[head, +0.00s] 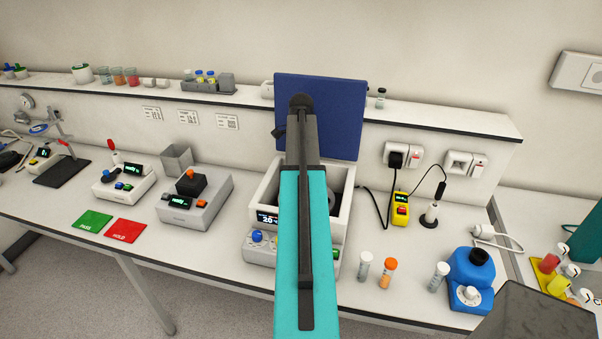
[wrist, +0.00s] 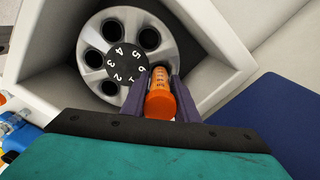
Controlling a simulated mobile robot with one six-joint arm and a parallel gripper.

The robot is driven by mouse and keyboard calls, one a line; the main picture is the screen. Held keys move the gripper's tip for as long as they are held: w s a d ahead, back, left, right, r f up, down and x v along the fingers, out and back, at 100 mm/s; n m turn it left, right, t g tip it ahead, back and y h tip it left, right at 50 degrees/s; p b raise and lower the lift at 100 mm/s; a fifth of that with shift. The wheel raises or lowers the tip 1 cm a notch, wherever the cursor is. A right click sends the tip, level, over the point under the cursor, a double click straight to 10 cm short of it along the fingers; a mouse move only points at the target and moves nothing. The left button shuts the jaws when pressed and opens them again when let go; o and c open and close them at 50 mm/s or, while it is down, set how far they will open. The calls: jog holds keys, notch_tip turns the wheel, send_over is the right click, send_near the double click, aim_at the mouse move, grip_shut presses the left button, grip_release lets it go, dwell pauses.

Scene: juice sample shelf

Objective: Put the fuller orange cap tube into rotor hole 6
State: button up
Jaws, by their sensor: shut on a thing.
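My gripper (wrist: 155,84) is shut on a tube with an orange cap (wrist: 160,103) in the wrist view. The tube is over the grey rotor (wrist: 90,74), beside the number 6 on its black hub (wrist: 113,64). The tube's lower end is hidden, so I cannot tell whether it is inside hole 6. Several other rotor holes show dark and empty. In the head view my arm covers the gripper and most of the open centrifuge (head: 345,212). A second orange cap tube (head: 387,273) stands upright on the bench.
The centrifuge's blue lid (head: 345,125) stands raised behind the bowl. White-capped tubes (head: 364,266) (head: 438,276) and a blue device (head: 470,280) stand at the right. Green (head: 92,221) and red (head: 125,231) mats lie at the left.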

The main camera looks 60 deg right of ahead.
jog(key=o, duration=1.2)
jog(key=shift+c, duration=0.2)
jog(key=shift+r, duration=0.1)
jog(key=shift+r+b, duration=2.5)
jog(key=shift+r, duration=4.3)
